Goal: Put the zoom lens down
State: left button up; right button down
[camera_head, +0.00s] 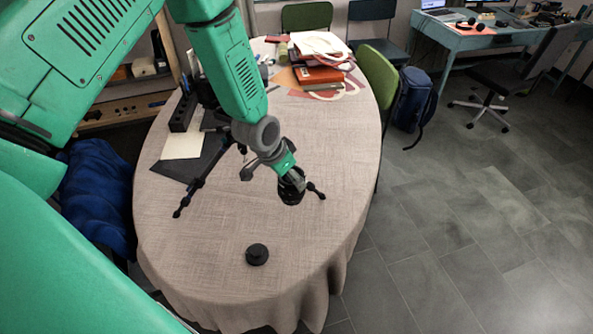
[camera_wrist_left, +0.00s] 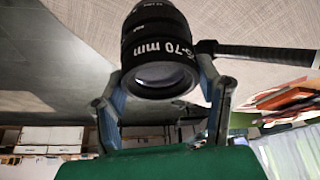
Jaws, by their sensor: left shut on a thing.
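The zoom lens (camera_wrist_left: 158,45) is a black cylinder with white "-70 mm" lettering, its glass end facing the left wrist camera. My left gripper (camera_head: 289,174) is shut on it, with a finger on each side. In the head view the lens (camera_head: 292,189) shows as a dark shape over the cloth-covered table (camera_head: 215,240), right of its middle. I cannot tell whether it touches the tabletop. Black tripod legs (camera_head: 190,196) spread on the table beneath my arm, which hides part of the tripod. My right gripper is not in view.
A short black round object (camera_head: 257,254) stands near the table's front, with bare cloth around it. A dark folder (camera_head: 196,160) with a pale sheet lies at the left. Orange boxes (camera_head: 318,75) and bags crowd the far end. A green chair (camera_head: 378,75) stands at the right.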

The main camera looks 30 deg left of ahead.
pick_arm(q)
jog(key=f+b, duration=0.2)
jog(key=f, duration=0.1)
jog(key=f+b, duration=0.1)
jog(key=shift+w+a+f, duration=0.15)
jog(key=shift+w+f, duration=0.15)
jog(key=shift+w, duration=0.05)
jog(key=shift+d+f+b, duration=0.4)
jog(key=shift+f+b, duration=0.25)
jog(key=shift+f, duration=0.05)
jog(key=shift+s+a+f, duration=0.1)
jog(key=shift+a, duration=0.3)
jog(key=shift+d+f+b, duration=0.25)
jog(key=shift+f+b, duration=0.1)
jog(key=shift+f, duration=0.1)
jog(key=o, duration=1.7)
jog(key=shift+a, duration=0.15)
jog(key=shift+r, duration=0.1)
jog(key=v, duration=1.1)
jog(key=shift+s+a+r, duration=0.1)
jog(key=shift+a+r, duration=0.05)
jog(key=shift+r, duration=0.15)
